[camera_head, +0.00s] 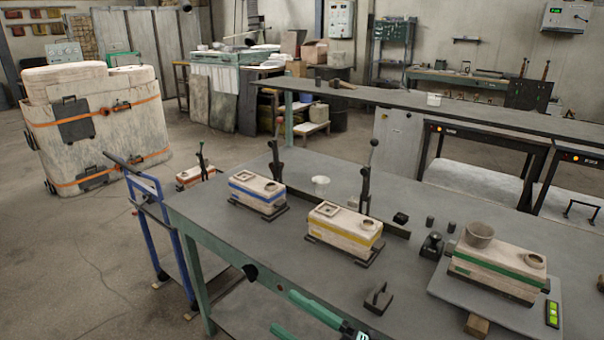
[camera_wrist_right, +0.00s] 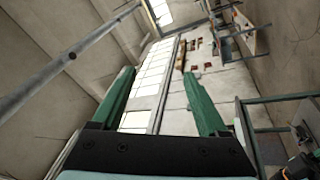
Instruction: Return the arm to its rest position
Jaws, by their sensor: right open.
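My right gripper (camera_head: 281,311) is at the bottom edge of the head view, in front of the table's near edge. Its two green fingers are apart with nothing between them. The right wrist view also shows the open, empty fingers (camera_wrist_right: 160,74), with windows and a wall beyond them. My left gripper is in neither view. On the grey table (camera_head: 285,235) stand a blue-striped mould block (camera_head: 257,193), a yellow-striped one (camera_head: 344,230) and a green-striped one (camera_head: 495,265). A grey cup (camera_head: 479,235) sits on top of the green-striped block.
A black block with a handle (camera_head: 378,299) lies near the table's front edge, close to my right gripper. A blue-framed stand (camera_head: 165,215) is at the table's left end.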

